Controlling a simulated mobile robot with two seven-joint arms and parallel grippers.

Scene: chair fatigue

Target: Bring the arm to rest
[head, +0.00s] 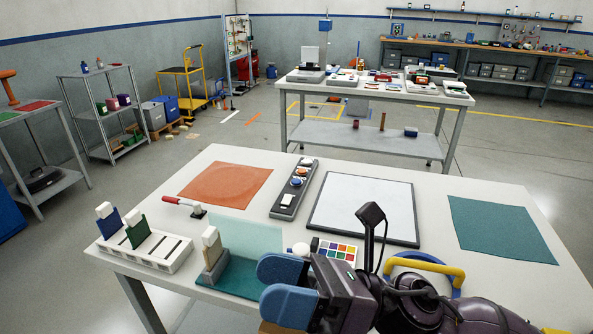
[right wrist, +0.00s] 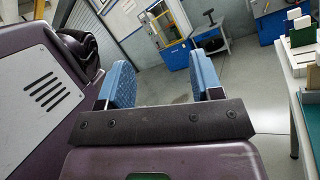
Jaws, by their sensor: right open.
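My right arm comes in from the lower right of the head view. My right gripper (head: 284,286) points left, above or just in front of the near edge of the near table (head: 440,178); its exact height is hard to tell. Its two blue finger pads are apart. In the right wrist view the gripper (right wrist: 163,85) is open, with only floor and distant blue furniture showing between the pads. The gripper and arm hide part of the table's front edge. My left gripper is not in view.
Near the gripper are a teal mat with an upright block (head: 214,258), a colour chart (head: 337,250) and a yellow-handled item (head: 428,264). Also on the table are a white slotted rack (head: 150,249), a framed white panel (head: 365,204) and a button box (head: 294,189).

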